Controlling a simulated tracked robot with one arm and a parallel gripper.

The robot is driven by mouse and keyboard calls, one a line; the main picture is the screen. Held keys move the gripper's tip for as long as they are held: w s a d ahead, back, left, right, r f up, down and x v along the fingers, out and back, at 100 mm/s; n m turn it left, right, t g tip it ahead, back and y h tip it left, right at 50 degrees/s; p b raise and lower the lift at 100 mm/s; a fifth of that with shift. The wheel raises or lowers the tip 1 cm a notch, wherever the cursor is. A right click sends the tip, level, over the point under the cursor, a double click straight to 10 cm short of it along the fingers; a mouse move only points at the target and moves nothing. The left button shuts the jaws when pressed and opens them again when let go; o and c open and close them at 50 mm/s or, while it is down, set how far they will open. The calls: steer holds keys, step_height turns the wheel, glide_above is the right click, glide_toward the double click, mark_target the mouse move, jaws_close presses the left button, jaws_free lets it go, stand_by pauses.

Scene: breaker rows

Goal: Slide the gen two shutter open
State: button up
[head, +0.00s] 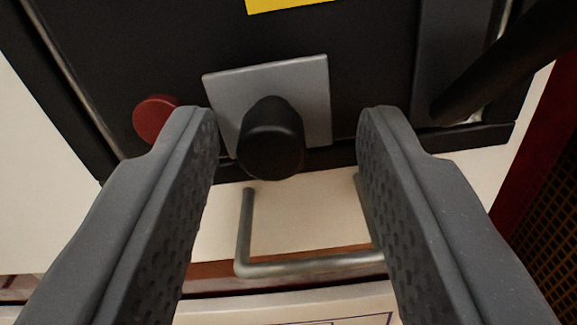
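A flat grey plate (308,82) with a black rounded knob (271,140) sits on the lower part of a black panel (370,70). It appears to be the shutter, but I see no readable label naming it. My gripper (288,116) is open, with one finger on each side of the knob. The knob stands between the fingers, closer to the left one, with a visible gap on both sides. Nothing is held. The left finger overlaps the plate's left edge in the picture.
A red round button (155,119) is just left of the plate. A thick black bar (505,65) slants across the upper right. A bent metal handle (300,266) juts out below the panel. A yellow label (285,4) is at the top, and dark mesh (558,215) at the right.

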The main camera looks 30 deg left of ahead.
steer(key=v, duration=1.3)
steer(key=shift+s, duration=0.35)
steer(key=shift+d, duration=0.2)
